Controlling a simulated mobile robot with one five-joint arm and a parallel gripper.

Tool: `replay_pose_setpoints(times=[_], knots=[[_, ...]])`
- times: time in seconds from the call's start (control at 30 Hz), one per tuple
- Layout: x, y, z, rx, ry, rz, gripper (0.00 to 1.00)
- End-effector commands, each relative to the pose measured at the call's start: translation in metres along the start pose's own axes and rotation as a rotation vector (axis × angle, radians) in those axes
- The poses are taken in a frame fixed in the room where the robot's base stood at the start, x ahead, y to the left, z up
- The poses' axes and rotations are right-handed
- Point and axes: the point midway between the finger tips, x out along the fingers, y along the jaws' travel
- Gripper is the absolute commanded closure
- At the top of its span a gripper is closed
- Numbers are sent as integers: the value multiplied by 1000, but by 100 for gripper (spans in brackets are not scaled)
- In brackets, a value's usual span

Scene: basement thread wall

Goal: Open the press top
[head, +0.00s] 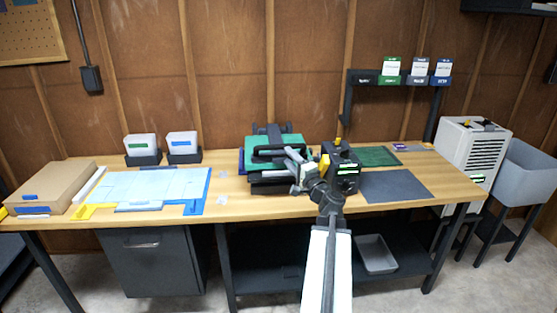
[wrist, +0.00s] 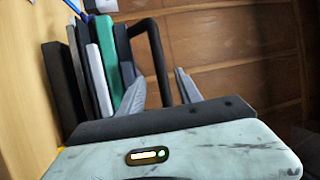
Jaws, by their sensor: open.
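The press (head: 262,176) stands on the workbench at the middle, with a green top (head: 291,140) and a black handle (head: 266,153) at its front. The top appears to lie flat over dark layers. In the wrist view the press is turned on its side, with its green layer (wrist: 107,62) and the black bar of the handle (wrist: 161,62) showing. My gripper (head: 289,170) is open at the front right of the press. In the wrist view its grey fingers (wrist: 160,88) lie on either side of the handle bar in the picture; contact cannot be told.
A blue-edged mat (head: 150,186) and a cardboard box (head: 50,187) lie to the left, with two white bins (head: 181,145) behind. A dark grey mat (head: 395,187) and a green mat (head: 376,156) lie to the right. A white heater-like unit (head: 472,150) stands beyond the bench.

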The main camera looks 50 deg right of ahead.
Motion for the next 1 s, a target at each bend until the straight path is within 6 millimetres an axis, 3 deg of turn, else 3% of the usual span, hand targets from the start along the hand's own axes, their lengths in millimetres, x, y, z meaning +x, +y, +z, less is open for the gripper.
replay_pose_setpoints(times=[0.27,0.63,0.9,0.93,1.0], knots=[[10,-3,-3,5,5,-4,59],[74,-3,-2,5,2,-3,59],[78,-2,-1,4,2,-3,59],[78,-2,0,4,2,-3,61],[78,-2,0,4,2,-3,81]])
